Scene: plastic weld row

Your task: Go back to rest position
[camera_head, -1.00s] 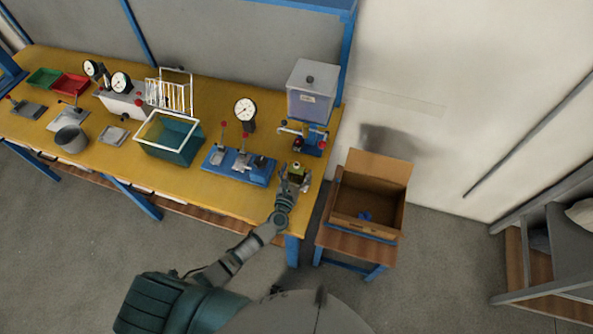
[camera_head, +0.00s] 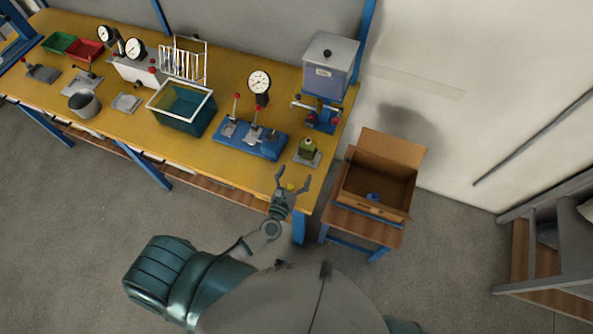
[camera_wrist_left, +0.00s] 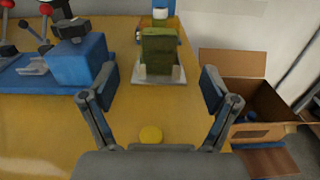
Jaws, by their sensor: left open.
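My left gripper (camera_head: 292,186) is open and empty above the front right part of the yellow workbench (camera_head: 205,158). In the left wrist view its two fingers (camera_wrist_left: 158,95) stand wide apart. A small green block-like part (camera_head: 308,145) sits on a pale plate beyond the fingertips, apart from them. It also shows in the left wrist view (camera_wrist_left: 159,52), upright on the plate. A small yellow round thing (camera_wrist_left: 151,134) shows between the finger bases. My right gripper is not in view.
A blue fixture (camera_head: 250,140) with red-knobbed levers is left of the green part. A hopper machine (camera_head: 329,68) stands behind it. An open cardboard box (camera_head: 372,208) with something blue inside sits on a low stand to the right. Grey floor is clear in front.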

